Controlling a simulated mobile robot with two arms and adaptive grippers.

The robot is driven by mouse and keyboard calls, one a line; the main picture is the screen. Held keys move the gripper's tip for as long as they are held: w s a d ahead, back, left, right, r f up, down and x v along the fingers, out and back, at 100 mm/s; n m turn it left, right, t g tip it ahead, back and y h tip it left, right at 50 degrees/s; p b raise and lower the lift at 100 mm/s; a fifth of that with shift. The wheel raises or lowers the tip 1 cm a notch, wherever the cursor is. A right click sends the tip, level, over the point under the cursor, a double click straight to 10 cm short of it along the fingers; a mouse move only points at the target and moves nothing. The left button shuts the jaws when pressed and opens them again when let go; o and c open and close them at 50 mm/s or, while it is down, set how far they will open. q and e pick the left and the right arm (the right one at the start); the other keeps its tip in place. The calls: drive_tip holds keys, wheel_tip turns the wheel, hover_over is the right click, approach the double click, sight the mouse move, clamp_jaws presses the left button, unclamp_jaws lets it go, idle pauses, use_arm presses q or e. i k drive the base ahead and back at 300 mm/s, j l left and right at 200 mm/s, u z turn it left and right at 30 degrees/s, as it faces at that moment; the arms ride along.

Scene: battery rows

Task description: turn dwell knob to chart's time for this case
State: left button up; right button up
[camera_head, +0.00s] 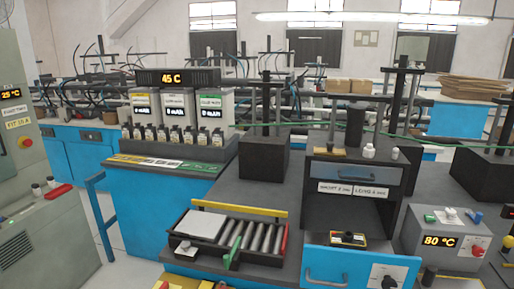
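A black knob (389,282) sits on a white dial plate on the blue front panel at the bottom right; its markings are too small to read. Two white labels (353,189) on the dark open chamber (345,212) carry short words, apparently with times in minutes. A small black and yellow case (348,239) sits on the blue-fronted ledge below the chamber. A grey box (440,236) to the right shows 80 °C and has a red knob (477,251).
White units (178,105) under a 45 C display stand behind several small bottles. Black blocks with posts (264,153) flank the chamber. A blue rail (98,215) stands at the left.

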sight(450, 212)
drive_tip(key=z, duration=1.35)
